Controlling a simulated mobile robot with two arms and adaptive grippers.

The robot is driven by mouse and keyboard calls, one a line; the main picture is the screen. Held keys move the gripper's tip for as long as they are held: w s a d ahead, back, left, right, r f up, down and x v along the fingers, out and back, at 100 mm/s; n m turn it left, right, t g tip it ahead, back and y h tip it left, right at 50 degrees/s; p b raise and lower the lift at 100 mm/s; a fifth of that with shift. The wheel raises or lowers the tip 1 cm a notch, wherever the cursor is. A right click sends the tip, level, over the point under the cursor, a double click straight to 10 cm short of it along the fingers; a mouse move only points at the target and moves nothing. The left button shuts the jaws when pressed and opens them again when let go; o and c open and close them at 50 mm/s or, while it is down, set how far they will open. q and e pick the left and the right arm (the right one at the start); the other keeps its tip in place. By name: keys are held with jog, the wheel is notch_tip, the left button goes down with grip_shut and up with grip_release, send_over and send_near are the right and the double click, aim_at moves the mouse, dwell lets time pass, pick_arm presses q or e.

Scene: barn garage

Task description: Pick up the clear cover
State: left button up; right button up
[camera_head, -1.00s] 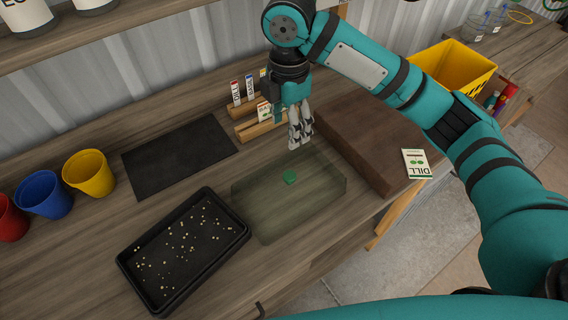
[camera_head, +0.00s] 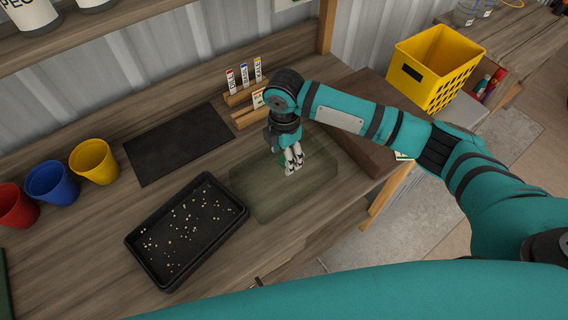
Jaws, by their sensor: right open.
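The clear cover (camera_head: 262,194) is a see-through, greenish box shape lying on the workbench, just right of the black seed tray. My right gripper (camera_head: 292,168) points down over the cover's upper middle, its pale fingers parted. The green knob on the cover is mostly hidden behind the gripper. I cannot tell whether the fingers touch the knob. My left gripper is not in view.
The black tray (camera_head: 138,243) holds scattered pale seeds. A dark mat (camera_head: 180,144) lies behind it, with red, blue and yellow cups (camera_head: 94,162) at left. A wooden packet rack (camera_head: 247,117) and a brown block (camera_head: 362,150) stand close to my gripper. A yellow crate (camera_head: 436,66) is at right.

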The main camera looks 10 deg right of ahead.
notch_tip(320, 180, down, 2)
jog(key=c, duration=0.7)
jog(key=shift+c, duration=1)
grip_shut()
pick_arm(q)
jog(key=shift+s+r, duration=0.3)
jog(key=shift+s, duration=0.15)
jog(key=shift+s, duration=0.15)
pick_arm(e)
jog(key=shift+r, duration=0.1)
